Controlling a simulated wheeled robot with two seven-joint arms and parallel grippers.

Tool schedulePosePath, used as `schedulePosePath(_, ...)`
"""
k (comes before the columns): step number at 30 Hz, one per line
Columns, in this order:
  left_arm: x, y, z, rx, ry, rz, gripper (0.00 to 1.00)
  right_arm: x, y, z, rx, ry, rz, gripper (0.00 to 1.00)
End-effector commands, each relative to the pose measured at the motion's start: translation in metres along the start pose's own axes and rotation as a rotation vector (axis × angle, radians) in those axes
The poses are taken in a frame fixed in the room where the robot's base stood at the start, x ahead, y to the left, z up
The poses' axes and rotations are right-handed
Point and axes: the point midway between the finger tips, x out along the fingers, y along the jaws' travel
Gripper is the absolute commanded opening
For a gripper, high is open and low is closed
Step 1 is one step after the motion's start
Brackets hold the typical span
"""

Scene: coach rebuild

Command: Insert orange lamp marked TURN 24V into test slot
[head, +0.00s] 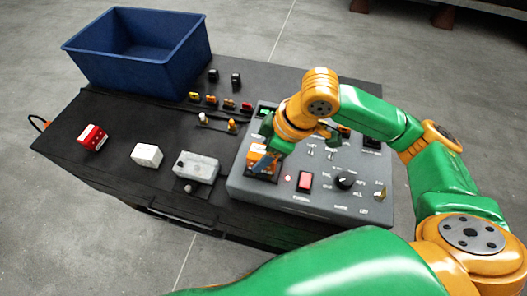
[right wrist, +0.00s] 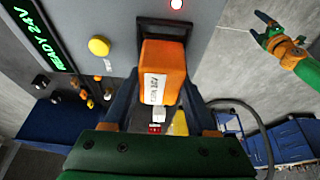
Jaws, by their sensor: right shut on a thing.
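The orange lamp (right wrist: 163,70) is a block with a white label, whose small print I cannot read surely. My right gripper (right wrist: 160,92) is shut on it, one dark finger on each side. In the head view the lamp (head: 256,153) and right gripper (head: 263,160) are over the left part of the grey test panel (head: 240,186). The dark-framed test slot (right wrist: 165,25) lies right at the lamp's far end; I cannot tell how far the lamp is in. My left gripper (right wrist: 258,27) shows far off in the right wrist view, its fingers apart and empty.
The panel's display (right wrist: 40,38) reads READY 24V. A red switch (head: 305,181) and a black knob (head: 345,180) are near the slot. A red block (head: 92,137), white block (head: 147,155) and grey box (head: 196,167) stand left. A blue bin (head: 140,58) is behind.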

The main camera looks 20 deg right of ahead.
Motion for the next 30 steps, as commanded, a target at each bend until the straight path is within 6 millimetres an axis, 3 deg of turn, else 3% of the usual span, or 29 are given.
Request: schedulePosePath(30, -0.0081, -0.0003, -0.0003, 0.001, -0.001, 0.0, 0.87, 0.0017, 0.0002, 0.0006, 0.001, 0.0, 0.0, 0.0)
